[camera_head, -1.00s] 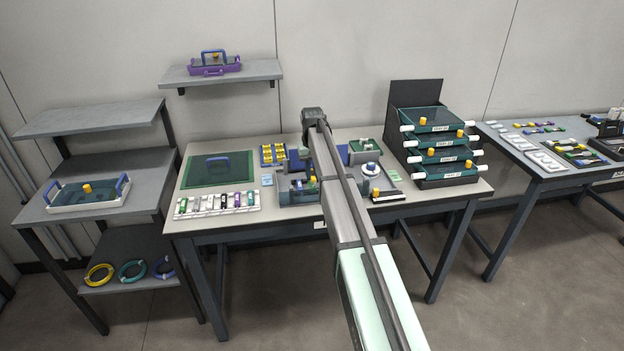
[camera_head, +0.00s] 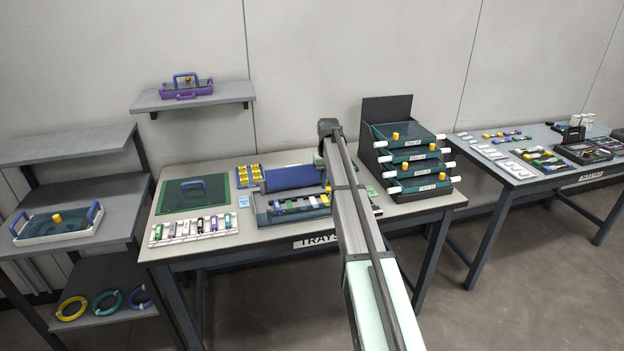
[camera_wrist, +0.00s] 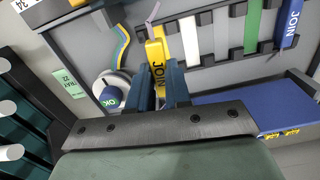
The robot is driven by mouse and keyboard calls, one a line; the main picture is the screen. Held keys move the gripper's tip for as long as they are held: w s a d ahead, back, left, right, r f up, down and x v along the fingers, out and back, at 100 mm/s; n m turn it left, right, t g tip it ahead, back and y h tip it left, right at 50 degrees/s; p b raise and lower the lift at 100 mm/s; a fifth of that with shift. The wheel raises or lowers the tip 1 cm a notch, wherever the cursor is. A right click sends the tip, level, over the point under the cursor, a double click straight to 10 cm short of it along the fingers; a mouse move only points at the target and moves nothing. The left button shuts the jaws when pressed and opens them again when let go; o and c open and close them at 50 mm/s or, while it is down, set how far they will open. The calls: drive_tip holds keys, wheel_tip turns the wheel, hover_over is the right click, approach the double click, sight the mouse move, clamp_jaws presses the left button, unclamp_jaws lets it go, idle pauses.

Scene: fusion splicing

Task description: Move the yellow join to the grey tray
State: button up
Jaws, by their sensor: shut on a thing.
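The yellow join (camera_wrist: 157,58), marked JOIN, is between the two fingers of my gripper (camera_wrist: 160,88) in the wrist view. The gripper is shut on it. Beneath is an open grey tray (camera_wrist: 215,75) with dark slotted rails holding white, green and blue pieces; the blue one also reads JOIN. The join is at one end of this tray; I cannot tell whether it touches the tray. In the head view the open tray (camera_head: 263,218) shows mid-table with a raised blue lid (camera_head: 290,177). My arm covers its right end, and the fingers are hidden there.
A stack of dark trays (camera_head: 415,155) stands right of my arm. A rack of coloured pieces (camera_head: 194,228) and a green mat (camera_head: 192,194) lie on the left. The raised lid stands close behind the tray.

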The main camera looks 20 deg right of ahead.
sight(326, 200)
drive_tip(key=shift+w+n, duration=0.25)
drive_tip(key=shift+n, duration=0.35)
drive_tip(key=shift+a+f, duration=0.1)
drive_tip(key=shift+f, duration=2.1)
drive_tip(key=shift+f, duration=0.6)
drive_tip(key=o, duration=0.9)
